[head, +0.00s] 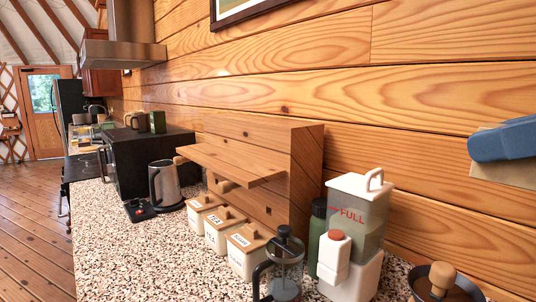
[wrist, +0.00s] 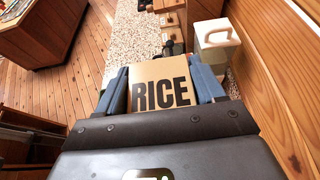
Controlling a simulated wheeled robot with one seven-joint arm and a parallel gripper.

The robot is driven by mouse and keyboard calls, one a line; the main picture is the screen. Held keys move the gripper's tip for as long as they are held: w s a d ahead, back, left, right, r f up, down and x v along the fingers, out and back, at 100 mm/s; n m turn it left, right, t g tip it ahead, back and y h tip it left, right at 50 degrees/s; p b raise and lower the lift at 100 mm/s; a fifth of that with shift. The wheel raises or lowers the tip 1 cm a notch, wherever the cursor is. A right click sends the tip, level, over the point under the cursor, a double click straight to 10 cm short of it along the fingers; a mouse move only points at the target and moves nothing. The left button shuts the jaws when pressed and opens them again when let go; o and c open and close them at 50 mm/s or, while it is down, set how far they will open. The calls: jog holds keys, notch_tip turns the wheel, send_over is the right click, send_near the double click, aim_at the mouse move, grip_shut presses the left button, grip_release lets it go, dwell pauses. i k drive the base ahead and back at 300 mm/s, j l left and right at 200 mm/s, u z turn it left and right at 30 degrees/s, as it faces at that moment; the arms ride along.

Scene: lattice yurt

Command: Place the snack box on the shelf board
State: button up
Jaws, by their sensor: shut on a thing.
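My gripper (wrist: 159,72) is shut on a tan box lettered RICE (wrist: 160,98), with a blue finger on each side of it. In the head view one blue finger (head: 505,140) and part of the tan box (head: 500,172) show at the right edge, held in the air by the plank wall. The shelf board (head: 228,164) is a wooden ledge fixed to a wooden back panel above the counter, left of my gripper and farther away. Its visible top is bare. No other box that could be the snack box is clear.
Below the shelf stand several lidded canisters (head: 246,252). A clear dispenser marked FULL (head: 356,215), a dark green bottle (head: 317,225), a white bottle (head: 334,258) and a French press (head: 285,265) stand in front. A kettle (head: 165,186) stands left. Speckled counter (head: 130,255) is free at left.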

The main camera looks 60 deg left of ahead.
aim_at(220, 156)
jog(key=k+j, duration=0.1)
jog(key=j, duration=0.95)
jog(key=k+j, duration=0.15)
jog(key=j, duration=0.35)
jog(key=k+j, duration=0.1)
jog(key=j, duration=0.9)
jog(key=k, duration=0.05)
